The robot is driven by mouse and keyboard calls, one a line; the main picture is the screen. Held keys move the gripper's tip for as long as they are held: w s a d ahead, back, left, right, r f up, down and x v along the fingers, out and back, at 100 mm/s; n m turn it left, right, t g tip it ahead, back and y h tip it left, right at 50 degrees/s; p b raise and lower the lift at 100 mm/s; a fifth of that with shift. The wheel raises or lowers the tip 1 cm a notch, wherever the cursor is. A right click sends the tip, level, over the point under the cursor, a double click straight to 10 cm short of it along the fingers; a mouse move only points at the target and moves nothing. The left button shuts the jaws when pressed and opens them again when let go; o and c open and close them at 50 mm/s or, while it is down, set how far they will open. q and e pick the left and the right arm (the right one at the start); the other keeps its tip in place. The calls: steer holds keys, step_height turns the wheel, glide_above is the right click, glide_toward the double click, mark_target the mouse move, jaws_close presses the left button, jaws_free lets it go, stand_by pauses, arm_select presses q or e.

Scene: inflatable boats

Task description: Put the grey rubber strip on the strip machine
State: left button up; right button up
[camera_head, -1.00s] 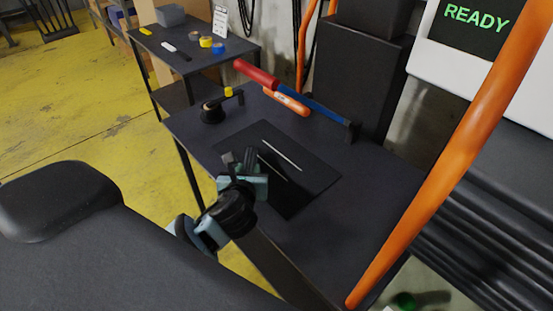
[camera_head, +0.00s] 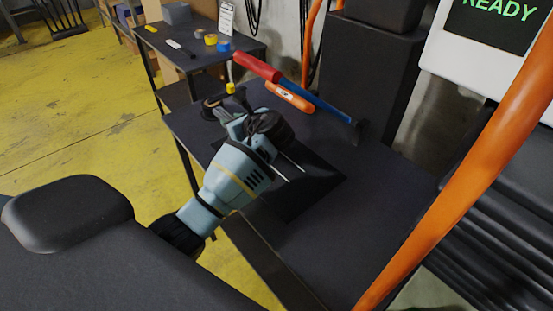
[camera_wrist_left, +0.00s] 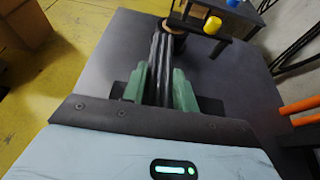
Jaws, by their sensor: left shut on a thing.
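My left gripper (camera_head: 258,128) is above the worktable in the head view, its wrist covering much of the black mat (camera_head: 318,178). In the left wrist view the green fingers (camera_wrist_left: 160,72) are shut on a long dark grey strip (camera_wrist_left: 158,46), which points away toward a round tan-and-black part. In the head view the held strip is hidden or too dark to make out. A white machine with a READY screen (camera_head: 500,22) stands at the right; I cannot tell whether it is the strip machine. My right gripper is not in view.
A small device with a yellow knob (camera_head: 230,89) is at the table's far left. A red-and-blue tool (camera_head: 300,92) and an orange tool (camera_head: 289,97) lie behind the mat. A thin light rod (camera_head: 291,163) lies on the mat. An orange tube (camera_head: 465,150) crosses the right side.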

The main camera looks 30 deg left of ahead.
arm_select(q)
glide_above(282, 164)
steer(key=shift+a+f, duration=0.45)
steer(key=shift+f, duration=0.3)
steer(key=shift+d, duration=0.45)
steer(key=shift+f, duration=0.1)
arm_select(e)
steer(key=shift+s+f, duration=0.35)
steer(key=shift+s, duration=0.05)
arm_select(q)
step_height(282, 164, down, 4)
steer(key=shift+r+b, duration=0.25)
steer(key=shift+b, duration=0.3)
steer(key=shift+r, duration=0.1)
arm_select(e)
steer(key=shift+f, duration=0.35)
arm_select(q)
steer(key=o, duration=0.8)
steer(key=shift+o, duration=1.4)
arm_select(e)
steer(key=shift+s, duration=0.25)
